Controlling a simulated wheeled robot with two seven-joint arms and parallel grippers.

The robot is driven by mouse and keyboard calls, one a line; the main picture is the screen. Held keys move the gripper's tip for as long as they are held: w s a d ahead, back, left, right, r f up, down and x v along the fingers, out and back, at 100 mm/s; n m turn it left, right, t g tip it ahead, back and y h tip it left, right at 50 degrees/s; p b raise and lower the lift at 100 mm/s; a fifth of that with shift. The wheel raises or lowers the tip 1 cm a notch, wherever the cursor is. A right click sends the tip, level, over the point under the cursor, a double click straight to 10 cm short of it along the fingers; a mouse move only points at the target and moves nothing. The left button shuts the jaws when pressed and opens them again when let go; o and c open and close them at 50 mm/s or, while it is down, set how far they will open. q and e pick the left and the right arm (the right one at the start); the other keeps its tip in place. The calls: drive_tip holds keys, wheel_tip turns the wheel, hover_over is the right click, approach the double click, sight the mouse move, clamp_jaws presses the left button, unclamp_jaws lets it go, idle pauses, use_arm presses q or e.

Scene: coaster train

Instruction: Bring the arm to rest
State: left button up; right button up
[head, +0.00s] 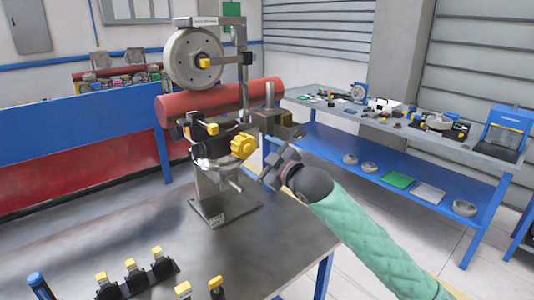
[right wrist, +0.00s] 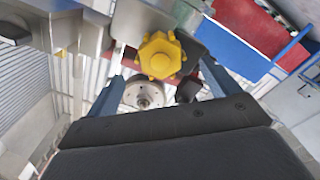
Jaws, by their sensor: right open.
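My right arm (head: 365,230), in a green quilted sleeve, reaches in from the lower right. My right gripper (head: 277,168) is open and appears empty, just right of the machine stand and over the table's right side. A yellow star knob (head: 243,145) on the machine is just left of the gripper in the head view. In the right wrist view the yellow knob (right wrist: 160,56) shows beyond the dark gripper body; I cannot tell whether anything touches. My left gripper is out of view.
The machine carries a grey wheel (head: 192,62) and a red cylinder (head: 220,99) above a metal table (head: 260,255). Yellow-topped clamps (head: 130,268) stand at the table's front left. A blue-framed bench (head: 375,165) with parts stands at the right. Open floor lies between them.

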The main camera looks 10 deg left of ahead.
drive_tip(key=s+d+f+m+h, duration=0.3)
drive_tip(key=s+d+f, duration=0.3)
drive_tip(key=f, duration=0.4)
drive_tip(key=s+d+f+m+g+h, duration=0.1)
drive_tip(key=s+d+f+m+h, duration=0.25)
drive_tip(key=d+f, duration=0.45)
drive_tip(key=s+d+f+m+h, duration=0.2)
drive_tip(key=s+d+f+m, duration=0.3)
drive_tip(key=f, duration=0.6)
drive_tip(key=s+d+f+m+g+h, duration=0.2)
drive_tip(key=s+d+f, duration=0.35)
drive_tip(key=s, duration=0.35)
drive_tip(key=s+d+f+m+g+h, duration=0.15)
drive_tip(key=s+d+f, duration=0.25)
drive_tip(key=s+d, duration=0.4)
drive_tip(key=s+d+f+m+g+h, duration=0.1)
drive_tip(key=s+d+f+g+h, duration=0.15)
drive_tip(key=s+d+f, duration=0.55)
drive_tip(key=s+a+f+g, duration=0.1)
drive_tip(key=a+f, duration=0.1)
drive_tip(key=f, duration=0.7)
drive_tip(key=a+f, duration=0.2)
drive_tip(key=f, duration=0.6)
drive_tip(key=s+f, duration=0.3)
drive_tip(key=f, duration=0.8)
drive_tip(key=s+f+g, duration=0.1)
drive_tip(key=s+f, duration=0.3)
drive_tip(key=f, duration=0.8)
drive_tip(key=shift+a+f+y, duration=0.15)
drive_tip(key=shift+a+y, duration=0.3)
